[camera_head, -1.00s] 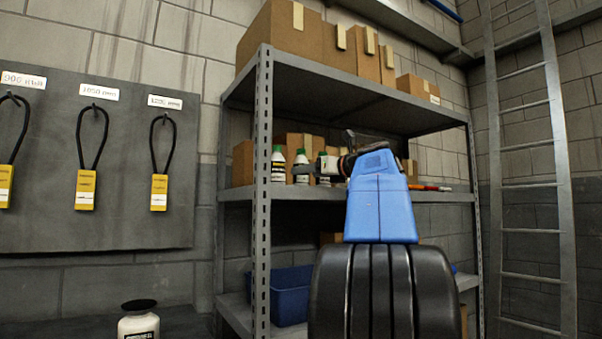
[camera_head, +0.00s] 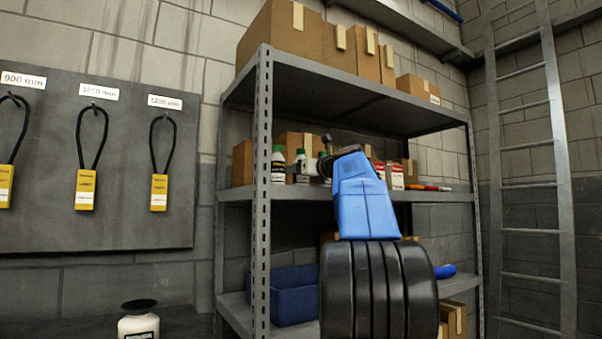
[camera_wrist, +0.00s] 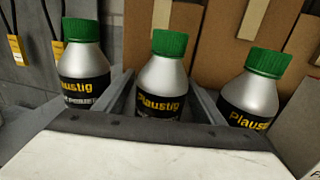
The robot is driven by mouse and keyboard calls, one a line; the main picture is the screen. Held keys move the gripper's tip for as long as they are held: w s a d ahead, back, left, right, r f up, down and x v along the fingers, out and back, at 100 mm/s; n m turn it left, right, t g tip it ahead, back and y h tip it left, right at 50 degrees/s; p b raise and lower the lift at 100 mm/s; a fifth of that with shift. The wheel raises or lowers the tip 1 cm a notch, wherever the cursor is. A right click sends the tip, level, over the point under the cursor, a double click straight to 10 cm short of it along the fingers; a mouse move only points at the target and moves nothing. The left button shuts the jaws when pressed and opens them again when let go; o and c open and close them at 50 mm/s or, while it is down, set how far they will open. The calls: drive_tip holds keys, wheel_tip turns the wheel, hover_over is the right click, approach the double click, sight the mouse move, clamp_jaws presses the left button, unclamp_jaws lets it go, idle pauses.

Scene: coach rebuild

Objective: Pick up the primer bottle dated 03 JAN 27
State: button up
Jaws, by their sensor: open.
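Three silver primer bottles with green caps and black "Plaustig" labels stand upright on the middle shelf. In the wrist view they are the left bottle (camera_wrist: 84,75), the middle bottle (camera_wrist: 163,85) and the right bottle (camera_wrist: 250,92). No date is readable on any of them. My gripper (camera_wrist: 162,80) is open, with one finger on each side of the middle bottle; I cannot tell whether they touch it. The lower labels are hidden behind the gripper body.
Cardboard boxes (camera_wrist: 215,35) stand close behind the bottles. Red-and-white cartons (camera_head: 396,176) stand to the right on the shelf. The slotted shelf post (camera_head: 262,200) is just left of the bottles, and the upper shelf (camera_head: 350,92) lies above. A blue bin (camera_head: 296,297) sits below.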

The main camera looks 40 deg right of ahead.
drive_tip(key=c, duration=1.4)
drive_tip(key=shift+o, duration=0.2)
drive_tip(key=shift+r, duration=0.1)
